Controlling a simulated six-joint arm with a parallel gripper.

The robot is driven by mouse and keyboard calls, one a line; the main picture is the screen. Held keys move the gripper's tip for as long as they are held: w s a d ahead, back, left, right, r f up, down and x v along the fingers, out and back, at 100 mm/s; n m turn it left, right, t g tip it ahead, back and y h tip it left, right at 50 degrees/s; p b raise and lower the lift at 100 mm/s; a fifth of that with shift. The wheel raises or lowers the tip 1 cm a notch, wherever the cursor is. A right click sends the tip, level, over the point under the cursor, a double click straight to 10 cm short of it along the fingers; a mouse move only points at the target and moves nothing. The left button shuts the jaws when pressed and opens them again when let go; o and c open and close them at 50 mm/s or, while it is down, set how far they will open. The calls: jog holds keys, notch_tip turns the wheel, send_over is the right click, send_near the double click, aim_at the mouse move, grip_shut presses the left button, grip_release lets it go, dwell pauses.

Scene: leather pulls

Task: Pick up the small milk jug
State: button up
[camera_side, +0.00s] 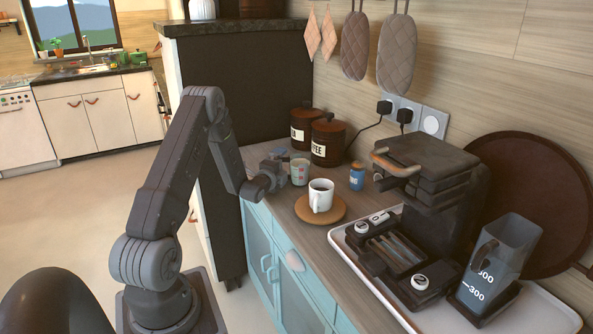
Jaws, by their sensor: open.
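No vessel here is plainly a small milk jug. A pale green cup with red marks (299,172) stands on the wooden counter, close to the right of my gripper (279,168). My gripper is open at the counter's left edge, and nothing can be seen held in it. I cannot tell whether it touches the cup. A white mug with dark liquid (320,193) stands upright on a round wooden coaster (336,214), nearer the camera. A clear jug with "300" markings (510,250) stands at the right, beside the coffee machine.
Two dark lidded canisters (328,142) stand behind the cup. A small blue jar (357,177) is near the wall. The coffee machine (425,165) sits on a white tray (412,318). A dark round tray (540,190) leans at the back.

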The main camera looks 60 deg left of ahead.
jog(key=shift+w+a, duration=0.2)
jog(key=shift+w, duration=0.05)
jog(key=shift+c, duration=0.3)
jog(key=shift+r, duration=0.1)
jog(key=c, duration=1.2)
jog(key=shift+o, duration=0.2)
jog(key=shift+r, duration=0.15)
